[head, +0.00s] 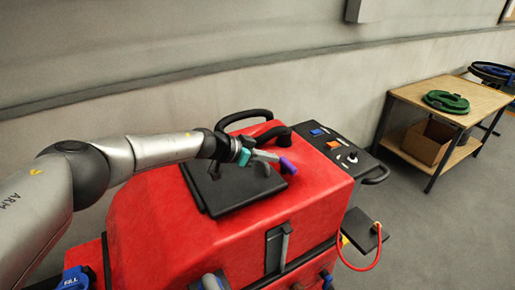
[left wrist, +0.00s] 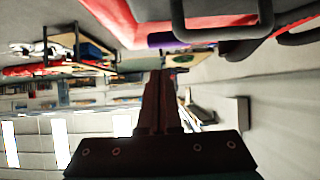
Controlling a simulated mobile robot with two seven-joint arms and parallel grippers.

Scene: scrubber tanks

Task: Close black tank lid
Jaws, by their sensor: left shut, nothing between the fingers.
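The black tank lid (head: 240,192) lies flat, or nearly so, on top of the red scrubber (head: 170,225). I cannot tell whether its edge sits fully down. My left gripper (head: 270,161) is above the lid's far right part, its fingers pointing right. It is shut and empty; whether it touches the lid is unclear. In the left wrist view my shut fingers (left wrist: 158,100) point toward the red body and a purple piece. The purple piece (head: 288,166) shows at the fingertips; I cannot tell what it belongs to. My right gripper is not in view.
A black handle (head: 245,117) stands behind the lid. A control panel (head: 335,148) with buttons and a knob is to its right. A wooden table (head: 475,98) with a green coil stands at the far right. Open floor lies between.

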